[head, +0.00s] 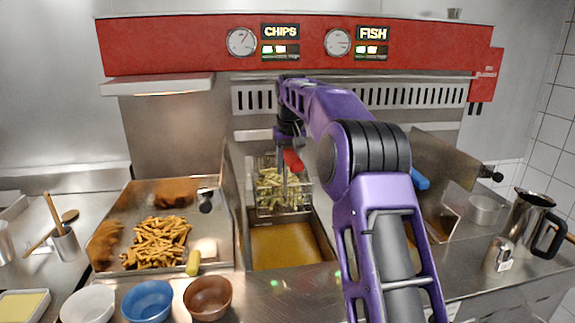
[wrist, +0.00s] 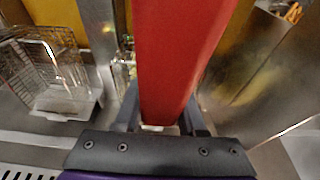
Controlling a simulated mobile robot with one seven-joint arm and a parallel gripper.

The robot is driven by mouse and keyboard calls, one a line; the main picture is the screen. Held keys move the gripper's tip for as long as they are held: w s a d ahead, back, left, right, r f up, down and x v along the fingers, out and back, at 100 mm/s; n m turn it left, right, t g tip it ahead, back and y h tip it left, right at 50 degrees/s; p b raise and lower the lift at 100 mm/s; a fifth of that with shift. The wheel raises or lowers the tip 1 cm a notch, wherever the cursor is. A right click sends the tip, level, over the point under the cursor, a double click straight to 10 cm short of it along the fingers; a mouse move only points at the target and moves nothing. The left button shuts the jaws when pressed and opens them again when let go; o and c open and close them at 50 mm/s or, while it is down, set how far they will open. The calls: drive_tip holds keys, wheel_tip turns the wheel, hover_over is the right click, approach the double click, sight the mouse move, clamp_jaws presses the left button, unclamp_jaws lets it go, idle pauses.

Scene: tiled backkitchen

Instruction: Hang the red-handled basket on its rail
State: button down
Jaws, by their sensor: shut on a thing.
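The red-handled basket (head: 283,197) is a wire basket full of pale chips, at the back of the left fryer vat. Its base looks to be above the oil (head: 288,248). My gripper (head: 289,146) is shut on its red handle (head: 292,160), above the basket. In the wrist view the red handle (wrist: 180,55) runs up between the fingers and hides much of the middle. I cannot make out the rail behind the arm, nor whether the basket touches it.
A second wire basket (wrist: 45,65) shows in the wrist view. A blue handle (head: 420,178) shows right of my arm. A tray of fried food (head: 160,242) lies left of the vat. Bowls (head: 148,300) stand in front. A steel jug (head: 530,222) stands at right.

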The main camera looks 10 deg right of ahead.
drive_tip(key=shift+f, duration=0.45)
drive_tip(key=shift+c, duration=2)
unclamp_jaws()
drive_tip(key=shift+f, duration=0.15)
